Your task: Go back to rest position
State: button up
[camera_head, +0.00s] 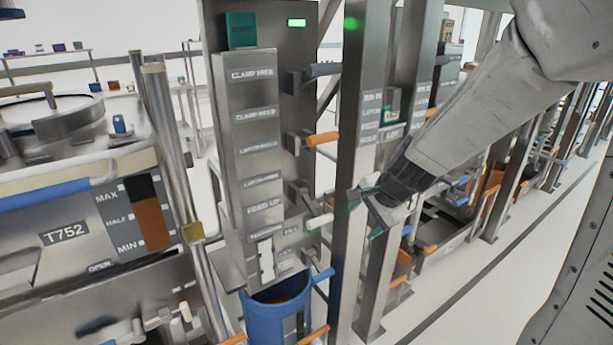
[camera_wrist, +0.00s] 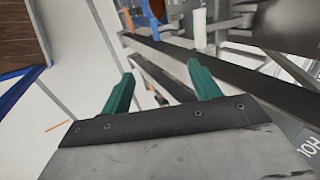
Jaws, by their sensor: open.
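My gripper (camera_head: 372,208) is at the end of my grey arm, right of the middle in the head view. Its two green fingers stand apart with nothing between them in the wrist view (camera_wrist: 160,92). It is beside a steel post of the lifting station, and I cannot tell whether it touches the post. The lifting station's control column (camera_head: 255,150) carries several labels and a lit green indicator. A blue bin (camera_head: 277,318) stands at the foot of the column, with brown contents.
A steel tank (camera_head: 60,234) marked T752 is on the left, with a MAX-HALF-MIN gauge. More steel posts and stations run back on the right. Pale floor (camera_head: 440,290) is open at the lower right.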

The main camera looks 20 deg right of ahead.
jog(key=s+r+n+g, duration=0.1)
jog(key=s+r+n, duration=0.2)
jog(key=s, duration=0.5)
jog(key=s+a+r+n+g+h, duration=0.1)
jog(key=s+r+n, duration=0.3)
jog(key=s, duration=0.5)
jog(key=s+a+r+n+g+h, duration=0.1)
jog(key=s+r+n+g, duration=0.1)
jog(key=s+r+n, duration=0.2)
jog(key=s+n, duration=0.3)
jog(key=s, duration=0.2)
jog(key=shift+g, duration=0.4)
jog(key=shift+a+r+t, duration=0.3)
jog(key=shift+r, duration=0.1)
jog(key=shift+c, duration=0.3)
